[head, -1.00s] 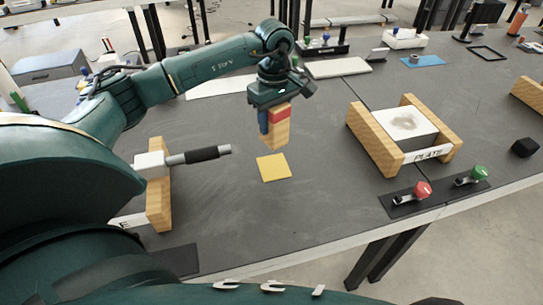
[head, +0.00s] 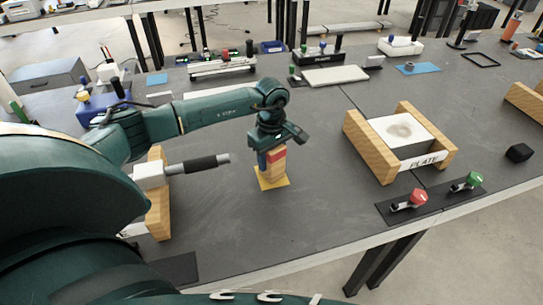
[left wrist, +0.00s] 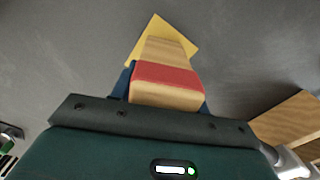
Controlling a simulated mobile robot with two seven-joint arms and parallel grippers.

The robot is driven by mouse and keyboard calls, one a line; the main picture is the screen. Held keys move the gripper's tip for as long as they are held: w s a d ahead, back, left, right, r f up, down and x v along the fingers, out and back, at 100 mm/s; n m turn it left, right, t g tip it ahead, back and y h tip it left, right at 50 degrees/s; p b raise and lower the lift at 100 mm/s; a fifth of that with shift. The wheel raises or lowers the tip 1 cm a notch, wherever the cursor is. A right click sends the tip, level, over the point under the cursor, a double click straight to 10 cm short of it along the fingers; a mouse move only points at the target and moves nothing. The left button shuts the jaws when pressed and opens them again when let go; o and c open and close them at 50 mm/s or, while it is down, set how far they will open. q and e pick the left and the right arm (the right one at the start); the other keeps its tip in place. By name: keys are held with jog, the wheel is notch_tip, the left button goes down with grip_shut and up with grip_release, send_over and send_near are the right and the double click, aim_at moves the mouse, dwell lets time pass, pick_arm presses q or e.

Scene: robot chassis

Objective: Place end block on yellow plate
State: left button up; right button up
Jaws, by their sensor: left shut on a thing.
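The end block (head: 272,170) is a wooden block with a red band, upright in my left gripper (head: 269,158). The left gripper is shut on it from above, with a blue finger at its side. The block's lower end is over the yellow plate (head: 283,182), a flat square on the dark table. Whether its bottom touches the plate, I cannot tell. In the left wrist view the block (left wrist: 168,82) covers part of the yellow plate (left wrist: 183,35), whose corners show around the block's far end. My right gripper is not in view.
A wooden frame marked PLATE (head: 422,162) stands to the right. A panel with a red knob (head: 417,195) and a green knob (head: 474,179) lies at the front right. The table around the yellow plate is clear.

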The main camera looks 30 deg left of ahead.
pick_arm(q)
jog(key=shift+f, duration=0.2)
jog(key=o, duration=1.1)
jog(key=shift+r, duration=0.1)
jog(key=shift+r, duration=0.2)
notch_tip(320, 180, up, 10)
jog(key=shift+r, duration=0.25)
jog(key=shift+r+b, duration=0.3)
jog(key=shift+r, duration=0.4)
jog(key=shift+s, duration=0.15)
